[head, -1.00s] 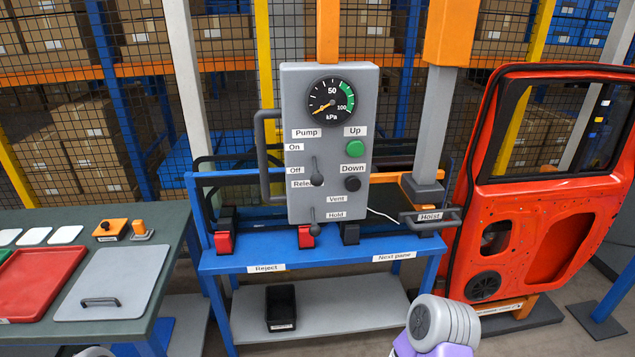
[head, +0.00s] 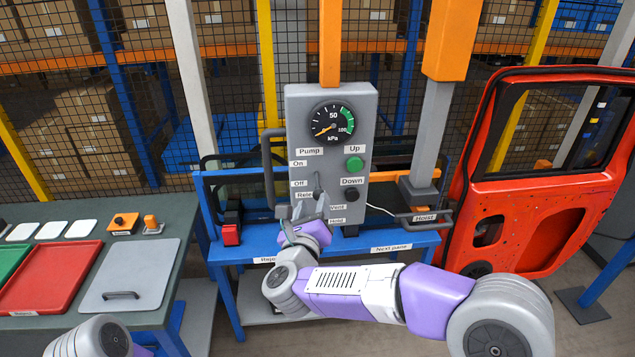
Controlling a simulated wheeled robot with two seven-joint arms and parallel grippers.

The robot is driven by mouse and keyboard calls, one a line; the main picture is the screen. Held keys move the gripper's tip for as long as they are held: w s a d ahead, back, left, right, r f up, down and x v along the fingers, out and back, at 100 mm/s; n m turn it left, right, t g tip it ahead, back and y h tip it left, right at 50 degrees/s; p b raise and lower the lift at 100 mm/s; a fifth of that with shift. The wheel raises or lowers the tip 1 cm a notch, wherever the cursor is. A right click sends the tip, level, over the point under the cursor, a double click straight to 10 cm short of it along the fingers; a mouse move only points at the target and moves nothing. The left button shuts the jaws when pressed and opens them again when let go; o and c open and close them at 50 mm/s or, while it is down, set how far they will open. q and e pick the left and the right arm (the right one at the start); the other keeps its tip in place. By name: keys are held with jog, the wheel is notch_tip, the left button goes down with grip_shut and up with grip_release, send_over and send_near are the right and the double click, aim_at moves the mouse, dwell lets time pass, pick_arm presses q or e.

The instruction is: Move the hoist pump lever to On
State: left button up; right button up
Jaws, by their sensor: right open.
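The grey hoist control box (head: 365,110) hangs in the middle of the head view, with a gauge at the top. The pump lever (head: 317,182) is on its left side, beside the On, Off and Release labels. It points down, its knob end near Release. My right gripper (head: 304,207) is open, in front of the lower part of the box, just below the pump lever. I cannot tell whether it touches the lever. It hides much of the Vent/Hold lever and part of the Release label. My left gripper is out of view.
A green Up button (head: 355,164) and black Down button (head: 351,195) sit right of the lever. A grey handle (head: 268,160) runs along the box's left side. A blue stand (head: 225,252) is below, a red door (head: 535,225) at right, a bench with trays (head: 185,218) at left.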

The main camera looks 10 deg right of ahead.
aim_at(317, 195)
jog(key=shift+w+d, duration=0.25)
jog(key=shift+w, duration=0.2)
jog(key=p+x, duration=0.1)
jog(key=x, duration=0.5)
jog(key=shift+p, duration=0.3)
grip_shut()
